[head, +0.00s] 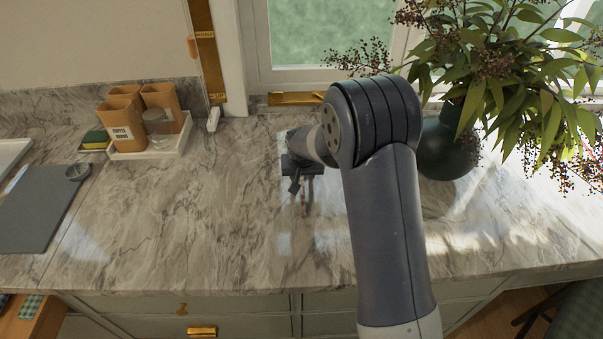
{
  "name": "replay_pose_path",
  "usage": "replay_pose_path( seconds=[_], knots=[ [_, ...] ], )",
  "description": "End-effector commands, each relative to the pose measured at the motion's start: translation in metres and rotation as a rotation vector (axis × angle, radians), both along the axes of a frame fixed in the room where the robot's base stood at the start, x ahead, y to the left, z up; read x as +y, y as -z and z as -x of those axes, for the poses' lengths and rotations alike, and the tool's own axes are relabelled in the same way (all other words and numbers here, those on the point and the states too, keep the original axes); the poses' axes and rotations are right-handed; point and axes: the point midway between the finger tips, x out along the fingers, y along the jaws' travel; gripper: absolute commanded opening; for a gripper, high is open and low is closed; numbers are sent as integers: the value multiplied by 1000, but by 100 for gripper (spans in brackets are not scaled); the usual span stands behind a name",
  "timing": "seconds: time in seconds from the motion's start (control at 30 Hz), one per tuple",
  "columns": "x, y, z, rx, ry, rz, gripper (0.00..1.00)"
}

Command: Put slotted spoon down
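My gripper (300,184) is low over the marble counter (210,215), left of my arm's large joint. A dark finger points down, and a thin brownish shape (309,190) shows beside it. I cannot tell whether this shape is part of the slotted spoon, the other finger or a reflection. No slotted spoon can be clearly made out. The small size of the fingers hides whether they are open or shut, and whether anything touches the counter.
A white tray (150,153) with orange canisters and a glass jar stands at the back left, near a sponge (96,139). A grey board (42,215) lies far left. A dark vase (446,148) with leafy branches stands right. The counter's middle left is clear.

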Motion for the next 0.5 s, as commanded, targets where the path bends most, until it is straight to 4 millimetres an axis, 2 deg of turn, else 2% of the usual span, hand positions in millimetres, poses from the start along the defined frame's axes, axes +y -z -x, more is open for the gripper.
replay_pose_path(
  seconds=[0.17,0.5],
  knots=[
    [0,0,0,0,0,0,36],
    [0,0,0,0,0,0,8]
  ],
)
